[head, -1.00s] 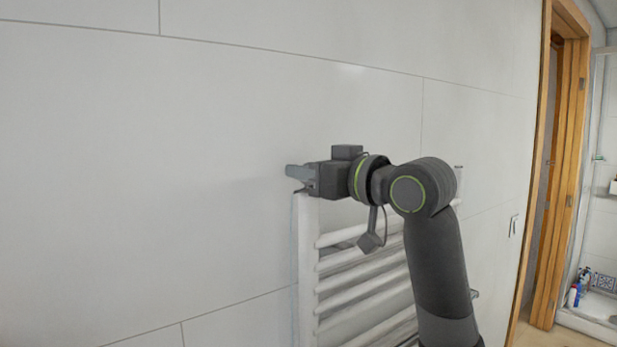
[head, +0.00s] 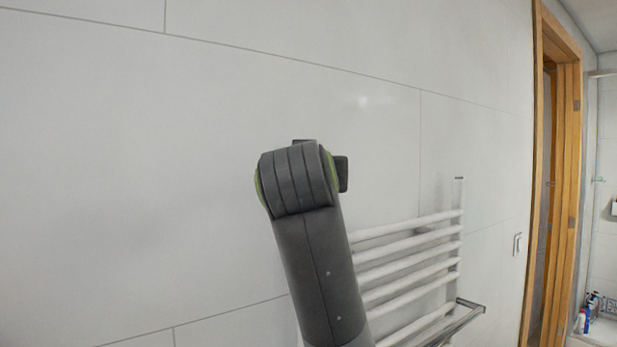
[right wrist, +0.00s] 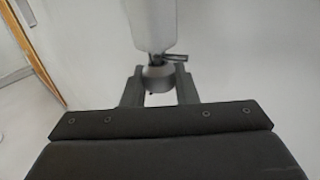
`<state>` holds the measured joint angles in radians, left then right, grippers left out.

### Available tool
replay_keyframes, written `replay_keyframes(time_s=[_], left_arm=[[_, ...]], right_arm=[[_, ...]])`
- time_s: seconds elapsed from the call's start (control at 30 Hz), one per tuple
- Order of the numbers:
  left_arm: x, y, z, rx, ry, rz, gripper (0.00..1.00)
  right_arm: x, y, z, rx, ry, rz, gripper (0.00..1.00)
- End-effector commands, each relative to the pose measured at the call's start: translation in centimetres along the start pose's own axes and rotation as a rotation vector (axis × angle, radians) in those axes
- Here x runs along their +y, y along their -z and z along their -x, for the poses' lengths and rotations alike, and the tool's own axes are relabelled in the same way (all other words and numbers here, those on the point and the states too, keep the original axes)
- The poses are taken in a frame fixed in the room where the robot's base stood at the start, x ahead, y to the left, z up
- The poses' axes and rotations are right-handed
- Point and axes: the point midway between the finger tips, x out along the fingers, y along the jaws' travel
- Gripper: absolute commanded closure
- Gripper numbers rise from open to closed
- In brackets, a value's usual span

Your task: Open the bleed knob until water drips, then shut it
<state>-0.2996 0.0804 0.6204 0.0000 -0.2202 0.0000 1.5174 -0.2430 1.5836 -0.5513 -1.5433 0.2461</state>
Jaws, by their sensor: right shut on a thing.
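The bleed knob (right wrist: 157,78) is a small grey round piece at the end of the white radiator post (right wrist: 152,25) in the right wrist view. A short metal pin (right wrist: 175,57) sticks out to the right beside it. My right gripper (right wrist: 159,88) is shut on the knob, with a finger on each side. In the head view my right arm hides the gripper, the knob and the radiator's left top corner. A tiny dark speck shows just below the knob; I cannot tell whether it is water. My left gripper is not in view.
The white towel radiator (head: 408,252) hangs on the pale tiled wall, with a chrome rail (head: 462,317) low in front. A wooden door frame (head: 562,180) and several bottles (head: 587,310) are at the right. The wall left of my arm is bare.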

Motion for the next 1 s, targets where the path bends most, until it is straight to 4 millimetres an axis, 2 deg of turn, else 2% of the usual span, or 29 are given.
replay_keyframes(time_s=[0.3, 0.77, 0.8, 0.93, 1.0], left_arm=[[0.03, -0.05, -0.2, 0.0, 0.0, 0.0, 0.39], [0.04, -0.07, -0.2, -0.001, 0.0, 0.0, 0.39], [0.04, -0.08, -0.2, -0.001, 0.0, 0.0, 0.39], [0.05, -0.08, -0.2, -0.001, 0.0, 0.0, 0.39], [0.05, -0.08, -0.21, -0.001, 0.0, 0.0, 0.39]], right_arm=[[-0.06, 0.07, 0.02, 0.001, -0.097, 0.001, 0.96], [0.03, 0.1, -0.01, 0.002, -0.113, 0.0, 0.96], [0.03, 0.11, -0.01, 0.002, -0.113, 0.0, 0.72], [0.03, 0.09, -0.02, 0.002, -0.112, 0.0, 0.55], [0.03, 0.07, -0.03, 0.001, -0.112, 0.0, 0.53]])
